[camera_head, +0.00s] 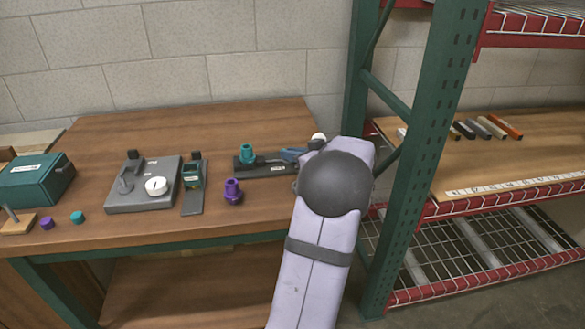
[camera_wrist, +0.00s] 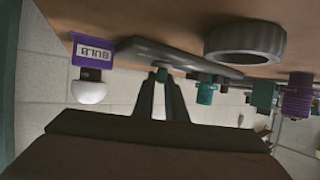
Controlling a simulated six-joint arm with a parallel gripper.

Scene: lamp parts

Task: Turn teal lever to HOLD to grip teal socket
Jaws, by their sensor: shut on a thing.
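The teal socket (camera_head: 247,153) stands upright on a dark clamp base (camera_head: 262,171) with a white label. It also shows in the wrist view (camera_wrist: 205,92), upside down. My gripper (camera_wrist: 162,78) is shut on a small teal piece (camera_wrist: 161,75), which appears to be the teal lever's handle, beside the socket. In the head view my arm hides the base's right end and most of the jaws, so the lever's exact angle and the HOLD mark cannot be read.
A purple BULB holder (camera_wrist: 93,52) with a white bulb (camera_wrist: 88,92) is close by. A purple socket (camera_head: 233,192) stands in front of the base. A grey dial fixture (camera_head: 142,200) and a teal box (camera_head: 35,180) are left. A green rack post (camera_head: 412,150) stands right of my arm.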

